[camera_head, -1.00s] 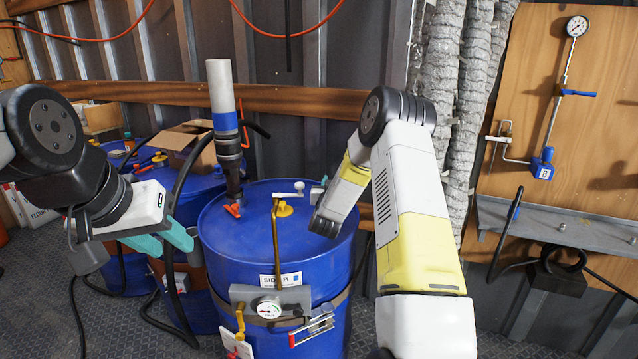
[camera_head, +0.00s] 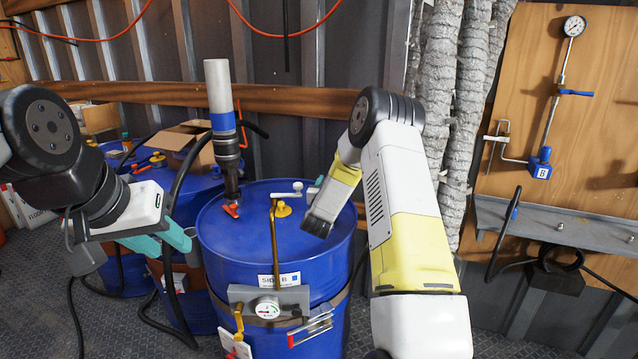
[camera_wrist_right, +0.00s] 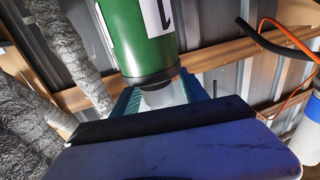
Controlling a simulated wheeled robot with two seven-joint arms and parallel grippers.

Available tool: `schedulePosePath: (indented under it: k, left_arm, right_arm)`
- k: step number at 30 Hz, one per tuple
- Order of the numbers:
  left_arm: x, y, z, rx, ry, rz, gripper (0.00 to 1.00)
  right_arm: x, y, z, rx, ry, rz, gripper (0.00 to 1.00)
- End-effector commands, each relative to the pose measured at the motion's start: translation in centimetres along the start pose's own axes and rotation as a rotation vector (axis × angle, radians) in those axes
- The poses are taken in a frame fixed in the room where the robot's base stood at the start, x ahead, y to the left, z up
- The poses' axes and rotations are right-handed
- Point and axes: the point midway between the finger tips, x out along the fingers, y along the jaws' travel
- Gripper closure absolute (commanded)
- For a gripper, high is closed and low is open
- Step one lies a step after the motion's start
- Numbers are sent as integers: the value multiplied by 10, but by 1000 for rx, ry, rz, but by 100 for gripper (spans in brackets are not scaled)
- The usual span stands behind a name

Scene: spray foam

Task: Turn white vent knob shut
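The blue drum (camera_head: 222,252) stands upright at the centre. A small white knob (camera_head: 297,186) sits at the end of a pale lever on its lid. My right arm reaches over the lid's right side. Its gripper is mostly hidden behind the arm in the head view, with a little teal showing just right of the knob. In the right wrist view, the teal fingers of my right gripper (camera_wrist_right: 160,98) flank the grey end of a green cylinder; contact is unclear. My left gripper (camera_head: 168,241) is open and empty, left of the drum.
A pump (camera_head: 221,95) rises from the lid's left side. A yellow cap (camera_head: 283,209) sits near the knob. A gauge bracket (camera_head: 268,307) is on the drum's front. The green cylinder (camera_wrist_right: 148,38) shows only in the wrist view. Foil-wrapped pipes (camera_head: 455,110) stand at right.

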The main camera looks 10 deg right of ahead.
Motion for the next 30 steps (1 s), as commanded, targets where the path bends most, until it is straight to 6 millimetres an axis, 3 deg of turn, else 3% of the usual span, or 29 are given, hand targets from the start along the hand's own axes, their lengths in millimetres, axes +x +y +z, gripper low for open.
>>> schedulePosePath:
  k: [7, 18, 30]
  left_arm:
    - [0, 0, 0, 0, 0, 0, 64]
    - [0, 0, 0, 0, 0, 0, 64]
    - [0, 0, 0, 0, 0, 0, 64]
  right_arm:
    - [-11, -1, 0, -1, -2, -2, 48]
    - [-69, -1, 0, -1, -1, -2, 48]
    - [-78, 0, 0, 0, 0, 0, 48]
